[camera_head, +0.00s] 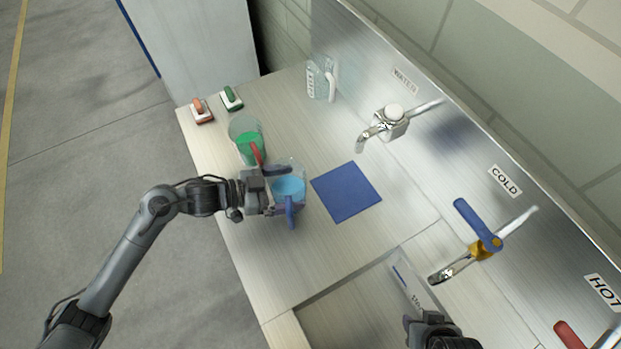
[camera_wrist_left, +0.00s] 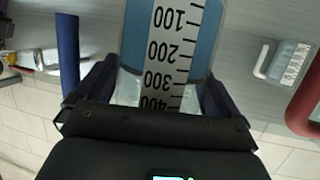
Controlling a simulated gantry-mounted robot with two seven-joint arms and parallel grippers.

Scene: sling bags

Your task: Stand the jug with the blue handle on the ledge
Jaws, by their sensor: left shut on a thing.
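The jug with the blue handle (camera_head: 289,187) is clear, with blue liquid inside. My left gripper (camera_head: 274,189) is shut around its body from the left in the head view. In the left wrist view the jug's printed scale (camera_wrist_left: 169,52) fills the space between the fingers, and its blue handle (camera_wrist_left: 67,50) is at the left. The jug is over the counter (camera_head: 285,265); I cannot tell whether its base touches. My right gripper (camera_head: 432,325) shows only partly at the bottom edge, its jaws unclear. I cannot single out the ledge.
A red-handled jug with green liquid (camera_head: 247,140) stands close behind the held jug. A white-handled clear jug (camera_head: 321,79) is by the back wall. A flat blue square (camera_head: 346,192) lies empty to the right. Taps (camera_head: 384,127) project from the wall; two brushes (camera_head: 202,111) sit far left.

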